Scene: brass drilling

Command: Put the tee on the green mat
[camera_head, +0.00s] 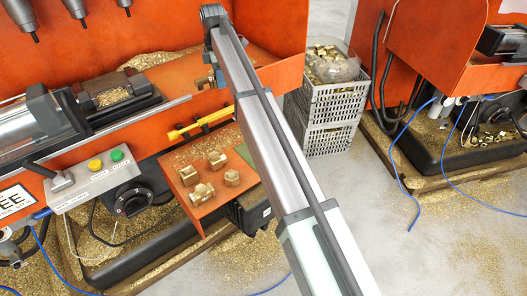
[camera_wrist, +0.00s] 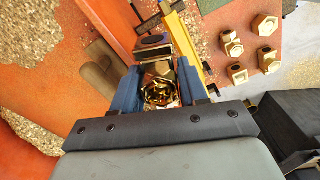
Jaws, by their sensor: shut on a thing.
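My gripper (camera_wrist: 160,78) has its two blue fingers shut on a brass fitting, the tee (camera_wrist: 162,92), in the wrist view. Its open, threaded end faces the camera; its full shape is hidden by the fingers. In the head view my gripper (camera_head: 212,80) is beside the orange machine, partly behind my arm, and the tee is too small to make out there. The green mat (camera_head: 246,157) shows as a narrow strip on the orange tray, left of my arm; my arm hides part of it.
Several brass fittings (camera_head: 202,193) stand on the orange tray (camera_head: 178,163). A yellow bar (camera_head: 200,123) runs along the machine above the tray. A dark block (camera_wrist: 152,42) is just beyond the tee. Grey crates (camera_head: 325,115) stand right of my arm.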

